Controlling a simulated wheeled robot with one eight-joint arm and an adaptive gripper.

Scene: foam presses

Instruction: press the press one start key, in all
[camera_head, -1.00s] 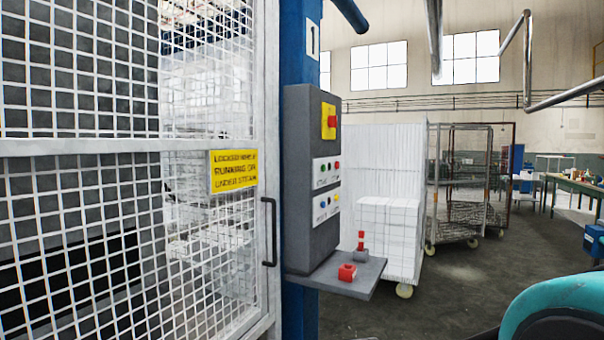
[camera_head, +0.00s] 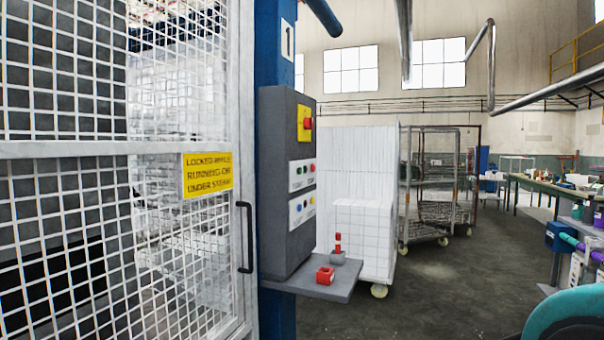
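The press one control box (camera_head: 285,185) is a dark grey cabinet on a blue post marked 1 (camera_head: 287,40). Its right-hand face carries a red emergency knob on a yellow plate (camera_head: 305,123). Below it is a white panel with a green and a red button (camera_head: 302,172). A second white panel with blue, yellow and other small buttons (camera_head: 301,208) is under that. The lettering is too small to read, so I cannot tell which button is the start key. My gripper is not in view; only a teal rounded part of my arm shows at the bottom right.
A mesh gate (camera_head: 100,240) with a yellow sign (camera_head: 208,175) fills the left. White foam stands on a cart (camera_head: 365,235). Floor to the right is clear.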

